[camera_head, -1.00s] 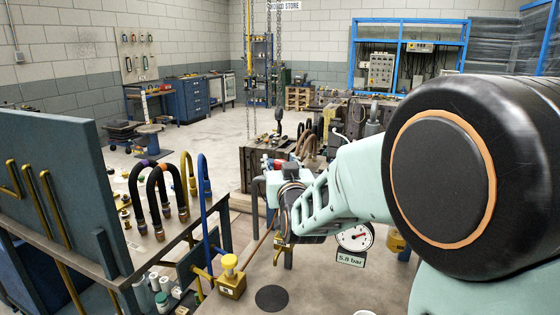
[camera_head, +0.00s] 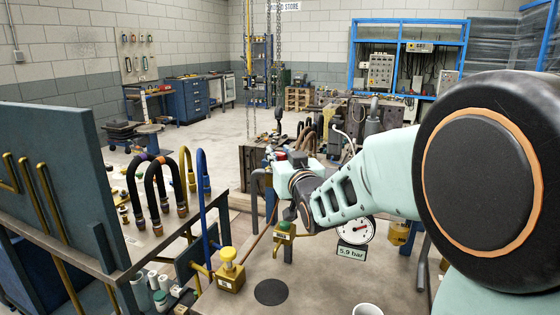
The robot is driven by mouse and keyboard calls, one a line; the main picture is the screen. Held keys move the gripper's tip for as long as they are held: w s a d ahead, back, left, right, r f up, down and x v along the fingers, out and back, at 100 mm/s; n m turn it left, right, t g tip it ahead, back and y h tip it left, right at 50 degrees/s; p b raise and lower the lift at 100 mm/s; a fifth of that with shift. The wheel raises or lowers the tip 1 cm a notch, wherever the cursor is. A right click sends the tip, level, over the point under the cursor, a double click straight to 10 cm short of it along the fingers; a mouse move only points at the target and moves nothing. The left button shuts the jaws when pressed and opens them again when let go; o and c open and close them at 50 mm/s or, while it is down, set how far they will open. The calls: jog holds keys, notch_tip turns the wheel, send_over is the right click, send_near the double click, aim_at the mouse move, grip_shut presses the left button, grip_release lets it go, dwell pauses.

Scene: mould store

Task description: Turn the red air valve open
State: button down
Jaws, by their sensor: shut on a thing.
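My gripper (camera_head: 285,172) is at the far end of my pale green arm, left of centre, beside a grey pipe. It is seen from behind, and its fingers are mostly hidden by my wrist. A small red part, which looks like the red air valve (camera_head: 280,163), shows at its far side, and the gripper is shut on it. How far the handle is turned cannot be seen. Below my wrist is a brass block with a green knob (camera_head: 284,228). A round gauge (camera_head: 353,231) with a red needle stands right of it, its sign reading 5.9 bar.
A brass block with a yellow knob (camera_head: 228,260) stands nearer on the bench. A white cup (camera_head: 367,309) is at the front edge. At left, a bench with black looped hoses (camera_head: 150,190) and a blue-grey panel (camera_head: 70,180) stands close.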

jog(key=shift+r+n+y, duration=0.3)
jog(key=shift+n+y, duration=0.3)
jog(key=shift+y, duration=0.2)
jog(key=shift+n+g+y, duration=0.3)
jog(key=shift+g+y, duration=0.1)
jog(key=shift+y, duration=0.2)
jog(key=c, duration=1.6)
grip_release()
jog(key=shift+f, duration=0.2)
jog(key=v, duration=0.7)
jog(key=shift+s, duration=0.25)
jog(key=shift+d, duration=0.1)
